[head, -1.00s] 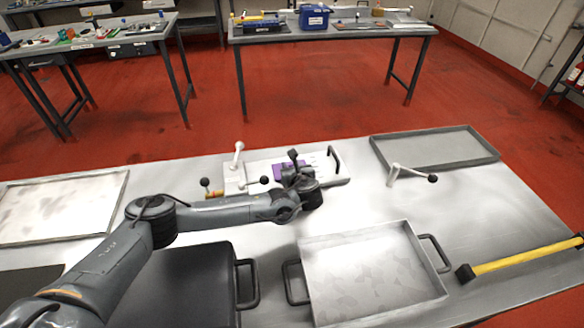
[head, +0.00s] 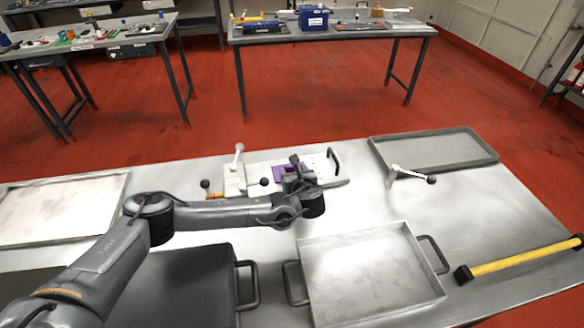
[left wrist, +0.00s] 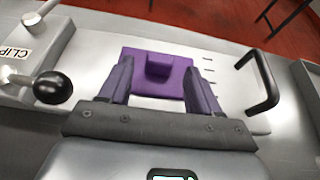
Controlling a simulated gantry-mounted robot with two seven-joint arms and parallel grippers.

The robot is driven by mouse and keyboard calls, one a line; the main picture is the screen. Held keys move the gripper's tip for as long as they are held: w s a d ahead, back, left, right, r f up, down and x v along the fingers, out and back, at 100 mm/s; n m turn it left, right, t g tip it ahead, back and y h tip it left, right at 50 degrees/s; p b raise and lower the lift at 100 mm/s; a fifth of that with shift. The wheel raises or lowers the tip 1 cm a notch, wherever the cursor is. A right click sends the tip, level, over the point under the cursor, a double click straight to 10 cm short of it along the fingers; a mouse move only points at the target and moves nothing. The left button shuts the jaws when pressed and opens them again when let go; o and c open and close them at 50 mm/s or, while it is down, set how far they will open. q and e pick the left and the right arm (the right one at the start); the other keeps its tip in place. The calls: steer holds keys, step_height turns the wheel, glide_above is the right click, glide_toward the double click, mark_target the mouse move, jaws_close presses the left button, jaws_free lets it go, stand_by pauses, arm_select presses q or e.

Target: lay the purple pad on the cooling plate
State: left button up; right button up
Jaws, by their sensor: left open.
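The purple pad (left wrist: 153,88) lies flat on a pale plate (left wrist: 228,82), with a raised purple tab (left wrist: 158,66) on the pad. I take this plate for the cooling plate. In the head view the pad (head: 277,172) is partly hidden behind my left wrist, and the plate (head: 325,168) is at the table's far middle. My left gripper (left wrist: 158,72) is open. Its fingers are over the pad, one on each side of the tab, with gaps between. In the head view the left gripper (head: 297,176) is largely hidden by its own wrist. My right gripper is not in view.
A white clamp block (left wrist: 40,55) with a black knob (left wrist: 52,87) stands left of the pad. A black handle (left wrist: 262,82) stands to its right. A metal tray (head: 372,275), a yellow-handled bar (head: 520,260) and a grey tray (head: 435,152) are also on the table.

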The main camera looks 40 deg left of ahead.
arm_select(q)
steer(key=p+v, duration=0.1)
steer(key=v, duration=0.8)
steer(key=shift+p, duration=0.4)
steer(key=shift+s+d+r, duration=0.1)
